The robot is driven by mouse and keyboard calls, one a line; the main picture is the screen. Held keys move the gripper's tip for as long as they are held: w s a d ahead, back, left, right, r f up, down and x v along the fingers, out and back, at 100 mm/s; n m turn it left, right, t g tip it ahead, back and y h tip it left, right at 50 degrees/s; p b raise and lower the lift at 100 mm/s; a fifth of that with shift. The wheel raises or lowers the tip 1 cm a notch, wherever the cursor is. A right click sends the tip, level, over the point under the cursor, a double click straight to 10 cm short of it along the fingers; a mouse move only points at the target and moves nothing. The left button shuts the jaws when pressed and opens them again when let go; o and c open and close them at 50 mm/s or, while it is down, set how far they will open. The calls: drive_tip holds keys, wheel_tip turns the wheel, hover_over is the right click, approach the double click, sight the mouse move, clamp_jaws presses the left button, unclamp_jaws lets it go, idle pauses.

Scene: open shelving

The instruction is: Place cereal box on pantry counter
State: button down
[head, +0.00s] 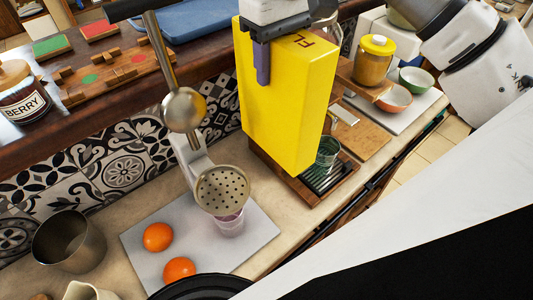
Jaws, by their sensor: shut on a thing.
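The cereal box, a tall yellow box (285,105) with dark red letters on its top, hangs upright and slightly tilted in the middle of the head view. My gripper (263,62) is shut on the box's top edge, with one dark finger lying against its near face. The far finger is mostly hidden. The beige counter (100,232) runs below. The box appears above the counter and hides part of it; I cannot tell the gap between its base and the wooden tray beneath.
A metal citrus press (222,188) stands left of the box. Two oranges (158,237) lie on a white board (258,235), with a metal cup (68,242) further left. A green glass (327,151) stands close by the box's lower right. Bowls (416,80) and a yellow-lidded jar (374,62) stand behind right.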

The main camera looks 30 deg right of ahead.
sight(278, 128)
wheel_tip(278, 128, down, 15)
drive_tip(key=shift+s+r+b, duration=0.1)
drive_tip(key=shift+r+b, duration=0.05)
drive_tip(key=shift+b, duration=0.4)
wheel_tip(278, 128, down, 4)
drive_tip(key=b, duration=0.4)
drive_tip(key=shift+f, duration=0.25)
drive_tip(key=shift+r, duration=0.15)
drive_tip(key=c, duration=0.5)
unclamp_jaws()
drive_tip(key=shift+f, duration=0.2)
